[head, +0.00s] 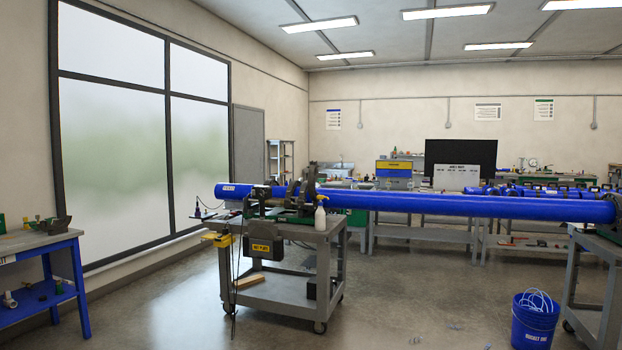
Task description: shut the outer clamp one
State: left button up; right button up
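A grey wheeled cart (290,290) stands in the middle of the head view and carries the pipe fusion machine (285,205). Dark ring-shaped clamps (307,185) stand on the machine, some of them rising above the pipe line. A long blue pipe (450,205) runs from the machine to the right, and a shorter blue pipe end (232,190) sticks out at its left. The clamps are small and overlap, so I cannot tell which is outer clamp one or how far it is open. Neither of my grippers is in view.
A blue-legged bench (40,243) stands at the left. A blue bucket (535,320) is on the floor at the lower right, near a grey stand (596,240) under the pipe's right end. A white spray bottle (320,215) stands on the cart. The floor in front is clear.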

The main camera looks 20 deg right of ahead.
aim_at(312, 172)
jog(key=i+j+u, duration=0.1)
jog(key=u, duration=1.7)
jog(key=i+l+u, duration=0.1)
jog(key=u, duration=0.35)
jog(key=l+u, duration=0.2)
jog(key=u, duration=0.2)
jog(key=i+l+u, duration=0.1)
jog(key=u, duration=0.35)
jog(key=l, duration=0.75)
jog(key=i+l, duration=0.15)
jog(key=l, duration=0.6)
jog(key=k+l+z, duration=0.1)
jog(key=l+z, duration=0.25)
jog(key=l, duration=0.55)
jog(key=l+z, duration=0.35)
jog(key=l, duration=0.55)
jog(key=i+l+z, duration=0.15)
jog(key=l+z, duration=0.2)
jog(key=l, duration=1.4)
jog(key=k+l, duration=0.15)
jog(key=l, duration=2.6)
